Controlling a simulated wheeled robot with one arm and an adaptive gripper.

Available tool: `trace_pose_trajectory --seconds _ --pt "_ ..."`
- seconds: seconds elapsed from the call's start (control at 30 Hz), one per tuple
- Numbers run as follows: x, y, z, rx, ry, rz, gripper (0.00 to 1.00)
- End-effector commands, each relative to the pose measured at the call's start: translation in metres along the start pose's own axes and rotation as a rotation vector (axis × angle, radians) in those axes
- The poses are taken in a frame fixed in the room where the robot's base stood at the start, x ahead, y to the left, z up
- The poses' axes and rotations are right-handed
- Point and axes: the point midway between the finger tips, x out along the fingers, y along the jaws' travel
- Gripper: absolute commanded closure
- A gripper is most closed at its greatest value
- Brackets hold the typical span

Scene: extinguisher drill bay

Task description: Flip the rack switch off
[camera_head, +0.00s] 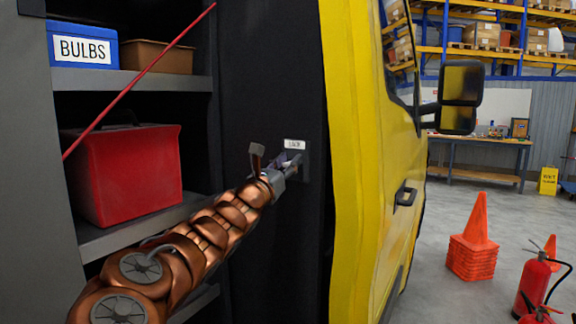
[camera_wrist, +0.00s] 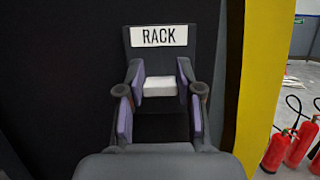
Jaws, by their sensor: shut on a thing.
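The rack switch is on the dark side panel of the van's shelving, under a white label reading RACK (camera_wrist: 159,36). Its white lever (camera_wrist: 160,87) shows in the wrist view between the purple pads of my gripper (camera_wrist: 160,95), which is shut on it. In the head view my gripper (camera_head: 289,163) is at the switch plate (camera_head: 306,161), just below the small white label (camera_head: 294,144). The lever is hidden there by the fingers. I cannot tell the lever's on or off position.
Left of the panel, shelves hold a blue BULBS bin (camera_head: 83,44), a brown bin (camera_head: 158,56) and a red case (camera_head: 123,173). A thin red bar (camera_head: 140,78) crosses diagonally. The yellow van door (camera_head: 350,150) is close on the right, with cones (camera_head: 474,240) and extinguishers (camera_head: 533,282) beyond.

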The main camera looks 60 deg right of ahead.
Motion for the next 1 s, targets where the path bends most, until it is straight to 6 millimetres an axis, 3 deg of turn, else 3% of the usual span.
trace_pose_trajectory --seconds 0.07,0.1,0.3,0.67,1.0 --pt "0.000 0.000 0.000 0.000 0.001 0.000 1.00" --pt "0.000 0.000 -0.001 0.000 0.001 0.000 0.62" --pt "0.000 0.000 -0.001 0.000 0.001 0.000 0.41" --pt "-0.001 0.000 -0.001 -0.001 0.001 0.000 0.40" --pt "-0.028 0.001 0.001 0.001 0.000 0.003 0.40"
